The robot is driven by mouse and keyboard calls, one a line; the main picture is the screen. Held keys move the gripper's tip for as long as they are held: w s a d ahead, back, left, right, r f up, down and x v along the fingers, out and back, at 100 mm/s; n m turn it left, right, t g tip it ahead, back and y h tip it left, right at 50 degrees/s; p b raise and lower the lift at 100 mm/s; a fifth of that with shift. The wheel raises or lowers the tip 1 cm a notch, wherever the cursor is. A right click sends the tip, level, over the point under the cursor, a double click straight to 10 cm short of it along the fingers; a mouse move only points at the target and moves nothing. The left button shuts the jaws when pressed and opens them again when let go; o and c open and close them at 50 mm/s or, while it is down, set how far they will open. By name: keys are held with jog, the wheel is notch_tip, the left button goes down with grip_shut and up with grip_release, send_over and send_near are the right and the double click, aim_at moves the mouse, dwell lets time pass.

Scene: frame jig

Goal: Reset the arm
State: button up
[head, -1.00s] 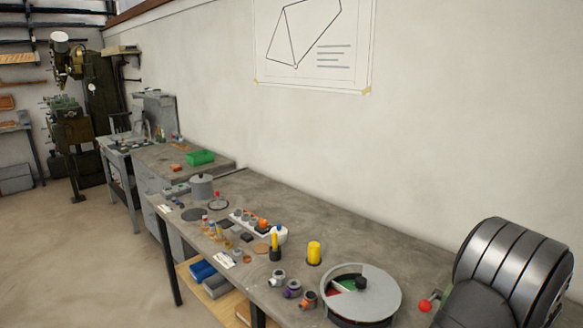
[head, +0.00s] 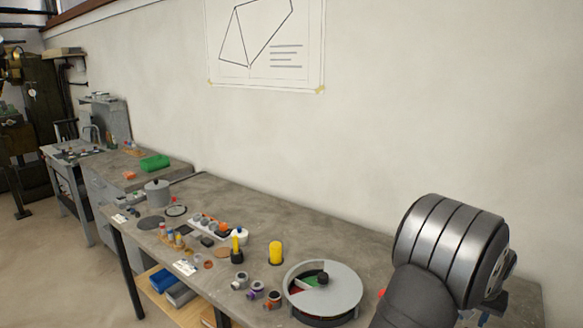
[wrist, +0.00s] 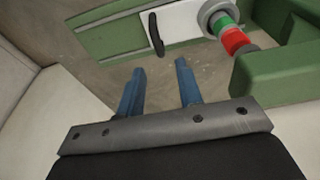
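My gripper (wrist: 160,85) shows in the wrist view as two blue fingers set apart, with nothing between them. The fingers are above a grey-brown worn surface. A green machine-like body (wrist: 150,30) with a white panel and a dark handle lies beyond the fingertips. In the head view my dark, ribbed arm stands at the lower right and the fingers are hidden.
The long grey workbench (head: 310,225) carries a round grey carousel tray (head: 342,280), a yellow cylinder (head: 275,252), several small ring-like parts, a lidded pot (head: 157,192) and a green bin (head: 155,162).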

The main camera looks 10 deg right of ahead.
notch_tip(320, 180, down, 7)
jog(key=shift+f, duration=0.1)
jog(key=shift+s+d, duration=0.15)
dwell(0.5)
jog(key=shift+r, duration=0.2)
